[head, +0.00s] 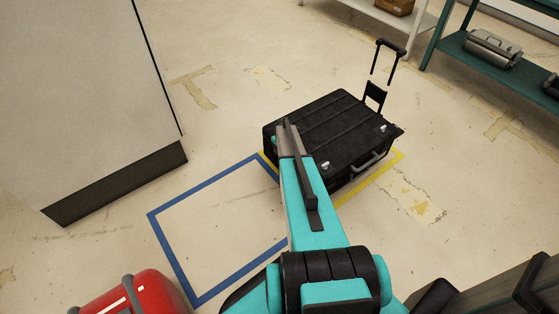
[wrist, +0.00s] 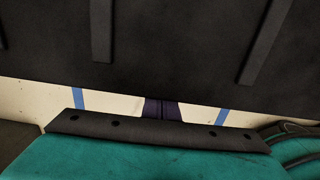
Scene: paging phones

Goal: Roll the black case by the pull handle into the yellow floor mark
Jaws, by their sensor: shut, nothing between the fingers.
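The black case (head: 335,128) lies flat with its ribbed face up, and that face fills the top of the wrist view (wrist: 180,45). Its pull handle (head: 392,46) is extended at the far right end. The yellow floor mark (head: 396,160) shows along the case's near right side and at its left corner; the case covers the rest. My gripper (head: 287,126) is shut and empty. In the head view it overlaps the case's left end, well away from the pull handle. I cannot tell whether it touches the case.
A blue floor mark (head: 172,258) lies empty to the left. A red case (head: 135,300) is at the bottom left. A pale cabinet (head: 90,100) stands at the left and a green shelf (head: 465,62) at the top right. Floor behind the case is clear.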

